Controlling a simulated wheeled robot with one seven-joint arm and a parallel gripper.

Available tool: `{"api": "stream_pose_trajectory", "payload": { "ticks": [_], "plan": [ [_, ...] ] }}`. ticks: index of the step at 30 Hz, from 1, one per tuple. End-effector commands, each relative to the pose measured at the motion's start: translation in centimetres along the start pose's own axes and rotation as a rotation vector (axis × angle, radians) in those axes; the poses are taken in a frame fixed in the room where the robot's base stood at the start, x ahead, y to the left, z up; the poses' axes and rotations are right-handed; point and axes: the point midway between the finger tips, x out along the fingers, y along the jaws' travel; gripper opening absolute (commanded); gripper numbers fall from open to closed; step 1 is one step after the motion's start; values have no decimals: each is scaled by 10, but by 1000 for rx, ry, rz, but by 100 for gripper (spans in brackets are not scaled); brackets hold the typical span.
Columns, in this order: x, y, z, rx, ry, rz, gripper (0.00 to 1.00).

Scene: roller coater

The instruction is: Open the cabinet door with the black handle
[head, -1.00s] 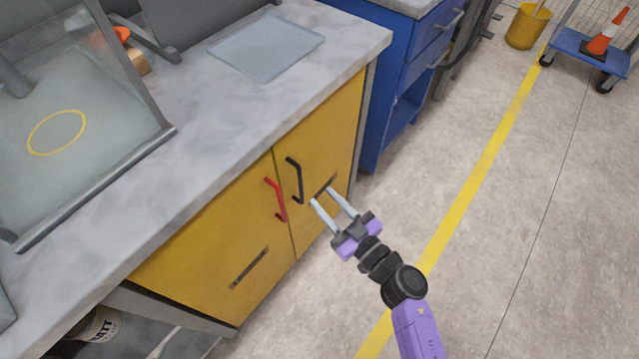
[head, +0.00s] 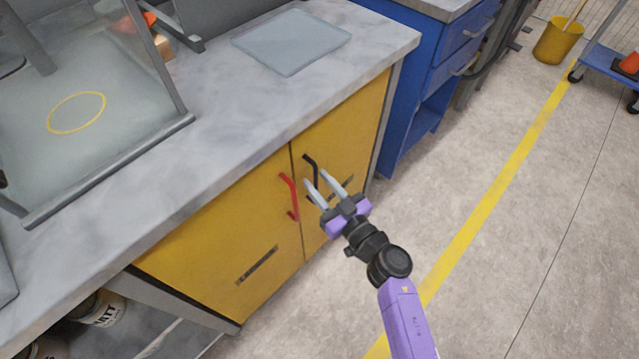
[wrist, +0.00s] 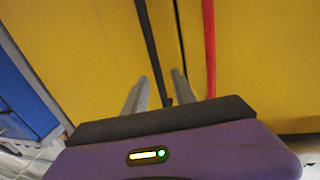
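The yellow cabinet has two doors under the grey worktop. The right door (head: 345,125) carries the black handle (head: 311,170), a slim upright bar near the middle seam. The left door (head: 215,225) carries the red handle (head: 289,196). Both doors look shut. My gripper (head: 316,182) is open, its fingers pointing at the black handle and partly covering its lower part in the head view. In the wrist view the black handle (wrist: 150,48) runs down towards the space between my fingertips (wrist: 160,82). The red handle (wrist: 209,45) is just right of them. I cannot tell whether they touch.
A blue drawer unit (head: 410,125) stands right of the cabinet. The worktop (head: 225,110) juts out above the doors. The floor (head: 480,235) in front is clear, with a yellow line. A trolley (head: 610,65) and yellow bucket (head: 557,40) stand far off.

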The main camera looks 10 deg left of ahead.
Motion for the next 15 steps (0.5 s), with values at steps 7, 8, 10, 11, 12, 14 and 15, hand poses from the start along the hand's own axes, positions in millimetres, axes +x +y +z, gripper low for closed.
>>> {"api": "stream_pose_trajectory", "payload": {
  "ticks": [7, 8, 10, 11, 12, 14, 15],
  "plan": [
    [0, 0, 0, 0, 0, 0, 17],
    [0, 0, 0, 0, 0, 0, 11],
    [0, 0, 0, 0, 0, 0, 0],
    [0, 0, 0, 0, 0, 0, 0],
    [0, 0, 0, 0, 0, 0, 0],
    [0, 0, 0, 0, 0, 0, 0],
    [0, 0, 0, 0, 0, 0, 0]
  ]
}}
